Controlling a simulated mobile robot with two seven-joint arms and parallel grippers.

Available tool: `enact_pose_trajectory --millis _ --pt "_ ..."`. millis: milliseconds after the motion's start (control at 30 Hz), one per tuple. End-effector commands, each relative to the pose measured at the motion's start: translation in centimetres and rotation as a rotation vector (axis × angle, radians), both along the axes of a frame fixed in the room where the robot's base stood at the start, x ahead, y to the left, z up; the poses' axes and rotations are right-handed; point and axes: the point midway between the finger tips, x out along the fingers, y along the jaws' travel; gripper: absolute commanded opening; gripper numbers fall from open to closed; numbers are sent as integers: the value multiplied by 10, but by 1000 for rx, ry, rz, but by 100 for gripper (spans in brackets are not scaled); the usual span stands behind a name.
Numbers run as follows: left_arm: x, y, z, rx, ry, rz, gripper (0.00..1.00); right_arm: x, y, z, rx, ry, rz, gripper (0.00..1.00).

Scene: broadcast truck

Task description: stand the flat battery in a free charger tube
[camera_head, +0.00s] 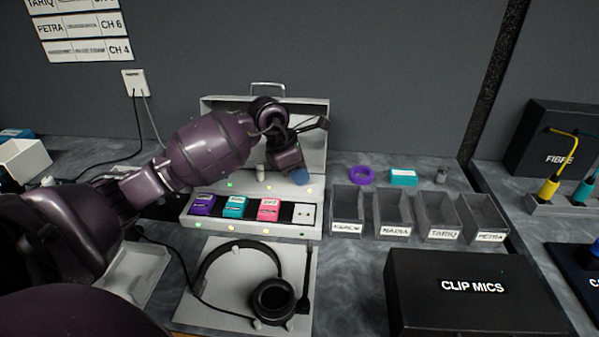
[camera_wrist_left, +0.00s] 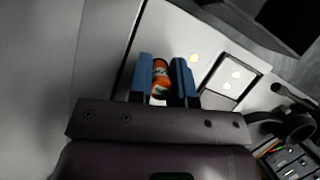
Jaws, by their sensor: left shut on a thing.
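My left gripper (camera_head: 300,178) hangs over the back right part of the white charger case (camera_head: 191,222); one blue fingertip shows there. In the left wrist view its two blue fingers (camera_wrist_left: 164,80) are shut on an orange battery (camera_wrist_left: 160,72) with a pale end. In the head view the battery is hidden behind the gripper. A small pale cylinder (camera_head: 260,172) stands upright at the back of the case, left of the gripper. Small lights glow on the case top. I cannot make out the tube openings. My right gripper is not in view.
Purple, teal and pink packs (camera_head: 268,209) sit in the case front. To the right are clear bins (camera_head: 348,207), a purple ring (camera_head: 361,175), a teal box (camera_head: 403,176) and a grey cylinder (camera_head: 441,175). Headphones (camera_head: 272,298) and a black CLIP MICS box (camera_head: 472,288) lie in front.

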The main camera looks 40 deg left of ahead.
Motion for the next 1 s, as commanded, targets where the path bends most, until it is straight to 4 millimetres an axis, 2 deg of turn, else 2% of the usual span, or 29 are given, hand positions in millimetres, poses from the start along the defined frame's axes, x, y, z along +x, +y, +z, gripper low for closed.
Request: enact_pose_trajectory --millis 33,133,167,300,767,1000 --pt "-3 0 -13 1 20 0 0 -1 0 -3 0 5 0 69" --pt "-3 -1 -14 1 23 0 0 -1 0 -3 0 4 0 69" --pt "-3 -1 -15 0 24 1 22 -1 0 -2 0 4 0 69" --pt "-4 -1 -18 -1 30 0 43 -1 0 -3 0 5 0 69" --pt "-5 -3 -18 -6 37 -4 44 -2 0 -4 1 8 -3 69" --pt "-10 4 14 -1 29 -3 44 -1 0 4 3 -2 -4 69"
